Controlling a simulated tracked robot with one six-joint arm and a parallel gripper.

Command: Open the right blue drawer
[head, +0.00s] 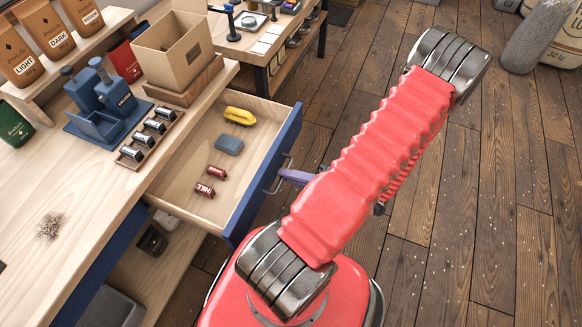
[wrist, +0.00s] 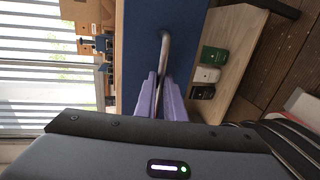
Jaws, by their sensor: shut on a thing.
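The right blue drawer (head: 264,182) stands pulled well out of the wooden workbench, its light wood inside showing. Its metal bar handle (head: 274,185) is on the blue front. My gripper (head: 285,174), with purple fingers, is at the handle on the front's outer side. In the wrist view, the fingers (wrist: 161,80) are shut on the handle (wrist: 165,47), one on each side of the bar. The blue front also fills the upper middle of that view (wrist: 140,40). My red arm hides part of the floor beside the drawer.
The drawer holds a yellow object (head: 239,116), a grey-blue block (head: 229,145) and two red cylinders (head: 205,190). Another blue front (head: 102,262) is at left under the bench. An open cardboard box (head: 172,52) stands on the bench. Wooden floor (head: 480,200) lies clear at right.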

